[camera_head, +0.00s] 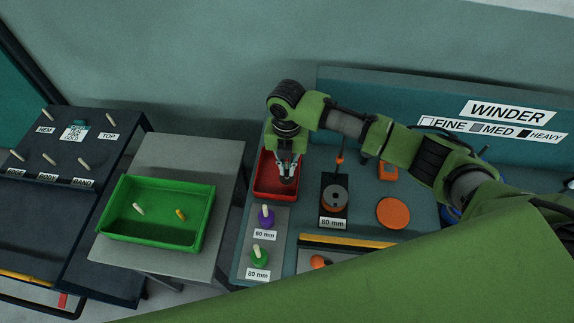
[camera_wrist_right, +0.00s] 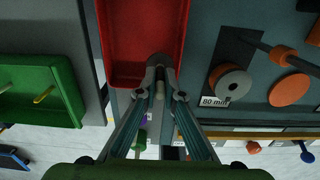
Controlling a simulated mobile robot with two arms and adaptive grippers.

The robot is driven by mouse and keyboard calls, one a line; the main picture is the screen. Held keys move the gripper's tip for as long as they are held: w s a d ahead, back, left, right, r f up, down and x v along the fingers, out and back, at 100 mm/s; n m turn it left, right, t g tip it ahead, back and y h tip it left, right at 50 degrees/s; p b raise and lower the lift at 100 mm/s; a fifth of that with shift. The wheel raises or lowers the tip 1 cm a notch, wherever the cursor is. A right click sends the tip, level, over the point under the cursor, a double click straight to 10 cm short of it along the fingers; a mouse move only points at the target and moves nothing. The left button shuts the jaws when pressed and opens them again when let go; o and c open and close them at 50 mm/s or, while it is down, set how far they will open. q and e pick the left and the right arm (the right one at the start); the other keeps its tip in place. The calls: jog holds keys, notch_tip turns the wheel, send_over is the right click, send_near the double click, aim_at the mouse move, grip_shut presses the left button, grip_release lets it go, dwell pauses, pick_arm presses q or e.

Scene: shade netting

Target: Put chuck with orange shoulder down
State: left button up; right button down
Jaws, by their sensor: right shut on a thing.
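My right gripper (camera_head: 288,170) points down over the red tray (camera_head: 263,186), near its right side. In the right wrist view the gripper (camera_wrist_right: 158,88) is shut on a small pale pin-like piece (camera_wrist_right: 160,102) with a dark grey round part (camera_wrist_right: 160,62) at its far end. No orange shows on the held piece, so I cannot tell whether it is the chuck with the orange shoulder. My left gripper is out of view.
A green tray (camera_head: 152,241) with two small pegs stands on the grey table at left. A spool (camera_head: 334,198) sits on a dark plate, and an orange disc (camera_head: 393,213) lies right of it. A yellow-edged bar (camera_head: 348,243) crosses in front.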

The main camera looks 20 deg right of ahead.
jog(key=shift+f, duration=0.15)
jog(key=c, duration=2.2)
grip_release()
jog(key=shift+o, duration=0.2)
jog(key=shift+r, duration=0.2)
notch_tip(320, 180, up, 12)
jog(key=shift+b, duration=1.05)
jog(key=shift+s+f, duration=0.1)
